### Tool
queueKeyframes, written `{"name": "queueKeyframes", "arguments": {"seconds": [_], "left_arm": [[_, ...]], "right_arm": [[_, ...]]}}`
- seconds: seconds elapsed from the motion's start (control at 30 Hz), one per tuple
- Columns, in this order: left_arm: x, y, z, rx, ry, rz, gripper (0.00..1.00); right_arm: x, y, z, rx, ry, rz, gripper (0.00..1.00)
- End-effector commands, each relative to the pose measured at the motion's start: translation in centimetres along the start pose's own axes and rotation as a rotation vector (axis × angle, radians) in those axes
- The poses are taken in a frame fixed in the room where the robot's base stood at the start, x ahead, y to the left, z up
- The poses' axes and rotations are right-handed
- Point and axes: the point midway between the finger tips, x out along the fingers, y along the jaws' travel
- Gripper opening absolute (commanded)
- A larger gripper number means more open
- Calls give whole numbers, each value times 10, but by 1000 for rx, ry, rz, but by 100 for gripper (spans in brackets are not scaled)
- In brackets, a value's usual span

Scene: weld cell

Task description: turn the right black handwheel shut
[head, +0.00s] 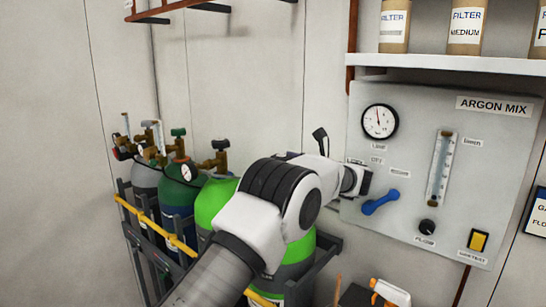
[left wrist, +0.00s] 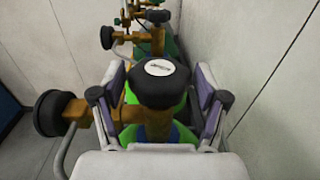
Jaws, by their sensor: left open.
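The right black handwheel (left wrist: 160,80) has a round black cap with a white label and sits on a brass valve over a bright green cylinder (head: 212,203). In the left wrist view my left gripper (left wrist: 157,74) is open, with one finger on each side of the handwheel. I cannot tell whether the fingers touch it. In the head view my left arm hides the handwheel and most of the gripper. My right gripper is not in view.
Other cylinders stand to the left, one with a green handwheel (head: 178,132), in a rack with a yellow bar (head: 180,245). A black round part (left wrist: 48,113) juts left of the valve. The argon panel (head: 400,160) with a blue lever (head: 380,202) is at right.

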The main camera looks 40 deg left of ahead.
Motion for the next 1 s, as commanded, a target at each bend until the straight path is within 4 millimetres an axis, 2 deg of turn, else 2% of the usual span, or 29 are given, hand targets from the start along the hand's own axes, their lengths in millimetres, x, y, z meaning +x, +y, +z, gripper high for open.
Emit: {"name": "queueKeyframes", "arguments": {"seconds": [0.03,0.2,0.47,0.6,1.0], "left_arm": [[11,1,5,1,2,3,74],[31,0,2,3,0,0,74],[34,0,0,2,-1,-1,74],[34,0,0,2,-1,-1,24],[34,0,-1,2,0,-1,21]], "right_arm": [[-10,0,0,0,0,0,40],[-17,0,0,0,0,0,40],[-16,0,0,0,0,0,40],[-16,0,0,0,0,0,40],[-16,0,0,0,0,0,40]]}}
